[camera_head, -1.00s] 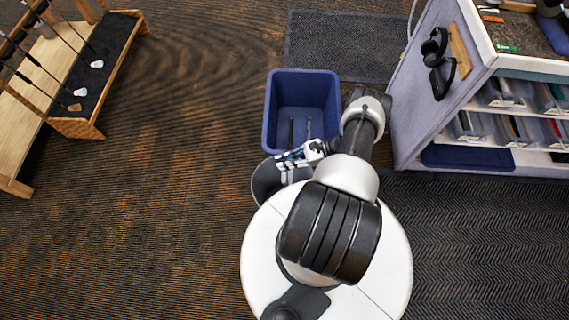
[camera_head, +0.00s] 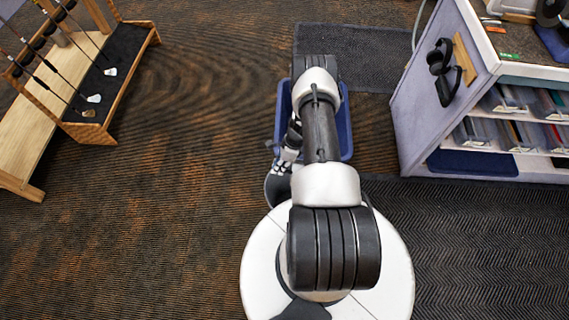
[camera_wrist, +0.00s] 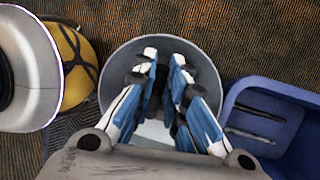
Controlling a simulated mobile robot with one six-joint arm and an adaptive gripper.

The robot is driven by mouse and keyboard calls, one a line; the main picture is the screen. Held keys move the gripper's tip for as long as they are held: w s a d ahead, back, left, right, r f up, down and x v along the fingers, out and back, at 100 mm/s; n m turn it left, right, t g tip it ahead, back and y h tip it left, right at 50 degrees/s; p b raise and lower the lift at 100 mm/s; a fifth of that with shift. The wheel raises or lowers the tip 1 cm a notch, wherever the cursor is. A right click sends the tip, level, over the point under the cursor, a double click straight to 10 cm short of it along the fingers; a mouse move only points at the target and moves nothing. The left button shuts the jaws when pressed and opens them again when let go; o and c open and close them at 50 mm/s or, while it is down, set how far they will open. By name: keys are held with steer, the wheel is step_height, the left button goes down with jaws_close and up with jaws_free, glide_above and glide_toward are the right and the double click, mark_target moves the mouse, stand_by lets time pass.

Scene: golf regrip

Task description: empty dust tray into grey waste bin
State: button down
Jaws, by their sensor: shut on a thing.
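The grey waste bin (camera_wrist: 205,62) is round and open-topped, seen from above in the wrist view. Its dark rim also shows in the head view (camera_head: 272,189), beside my white base. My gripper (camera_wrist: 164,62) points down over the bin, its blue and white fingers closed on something. A pale flat surface, apparently the dust tray (camera_wrist: 155,132), shows low between the fingers. Most of it is hidden by the fingers and palm, and I cannot tell what it holds. In the head view my gripper (camera_head: 288,158) is partly covered by my arm.
A blue bin (camera_head: 346,135) stands right of the grey bin, with dark bars inside in the wrist view (camera_wrist: 232,105). A yellow and black round thing (camera_wrist: 72,60) is at left. A golf club rack (camera_head: 100,128) and a shelf unit (camera_head: 420,135) flank the floor.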

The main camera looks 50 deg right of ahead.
steer(key=shift+w+a+f+g+h, duration=0.25)
steer(key=shift+w+f+g+h, duration=0.05)
steer(key=shift+f, duration=0.05)
steer(key=shift+w+a+f+g+h+b, duration=0.15)
steer(key=shift+f+g+h+b, duration=0.35)
steer(key=shift+b, duration=0.3)
steer(key=shift+w+a+f+g+h, duration=0.25)
steer(key=shift+f+g+h, duration=0.15)
steer(key=shift+f+g, duration=0.2)
